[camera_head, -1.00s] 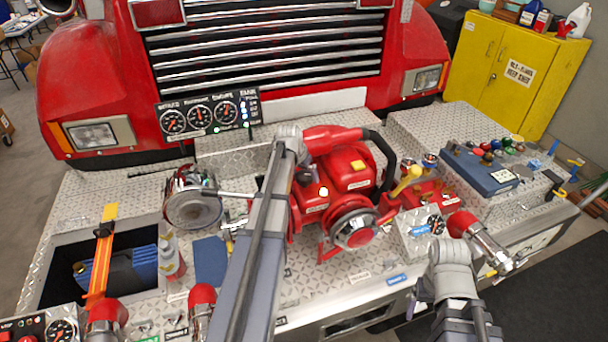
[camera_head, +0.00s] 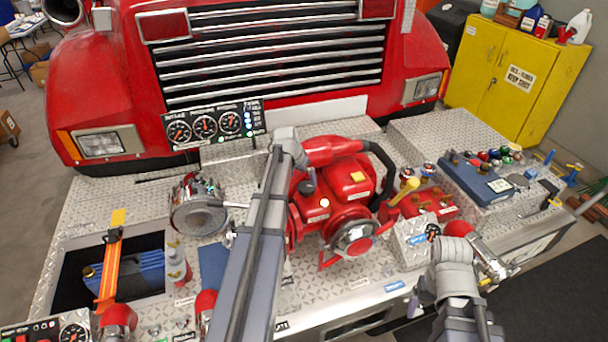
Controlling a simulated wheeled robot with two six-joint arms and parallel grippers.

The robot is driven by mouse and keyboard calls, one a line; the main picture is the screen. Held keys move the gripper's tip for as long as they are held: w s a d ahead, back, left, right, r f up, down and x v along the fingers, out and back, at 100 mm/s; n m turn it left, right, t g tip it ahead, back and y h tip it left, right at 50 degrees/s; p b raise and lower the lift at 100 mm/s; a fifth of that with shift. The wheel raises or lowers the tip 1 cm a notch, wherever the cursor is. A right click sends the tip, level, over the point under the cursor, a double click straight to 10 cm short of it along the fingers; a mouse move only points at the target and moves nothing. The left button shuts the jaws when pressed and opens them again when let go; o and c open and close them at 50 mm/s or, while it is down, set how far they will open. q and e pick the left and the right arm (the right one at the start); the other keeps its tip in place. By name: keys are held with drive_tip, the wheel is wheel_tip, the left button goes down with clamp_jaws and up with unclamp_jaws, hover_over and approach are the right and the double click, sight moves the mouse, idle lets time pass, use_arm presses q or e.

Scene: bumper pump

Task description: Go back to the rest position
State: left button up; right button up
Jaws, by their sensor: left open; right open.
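My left arm (camera_head: 258,240) reaches up from the bottom edge to a grey joint (camera_head: 288,142) in front of the red pump (camera_head: 345,190). Its gripper is hidden behind the arm and pump, so I cannot make out its fingers. My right arm (camera_head: 455,285) is bent low at the bottom right. Its gripper (camera_head: 414,304) shows only in part as dark fingers left of the wrist, by the bumper's front edge. I see nothing held in it.
The diamond-plate bumper holds a round metal fitting (camera_head: 198,210), an open bay with an orange strap (camera_head: 110,262), red-capped fittings (camera_head: 466,230) and a blue box (camera_head: 480,180). A gauge panel (camera_head: 213,125) stands before the grille. A yellow cabinet (camera_head: 520,75) stands at the back right.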

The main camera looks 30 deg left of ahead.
sight(306, 186)
use_arm(q)
drive_tip(key=shift+s+r, duration=0.2)
drive_tip(key=shift+r, duration=0.2)
use_arm(e)
drive_tip(key=shift+r, duration=0.35)
use_arm(q)
drive_tip(key=shift+f, duration=0.1)
drive_tip(key=b+x, duration=0.7)
drive_tip(key=shift+w+f, duration=0.25)
drive_tip(key=shift+f, duration=0.1)
drive_tip(key=shift+r, duration=0.1)
use_arm(e)
wheel_tip(306, 186, down, 7)
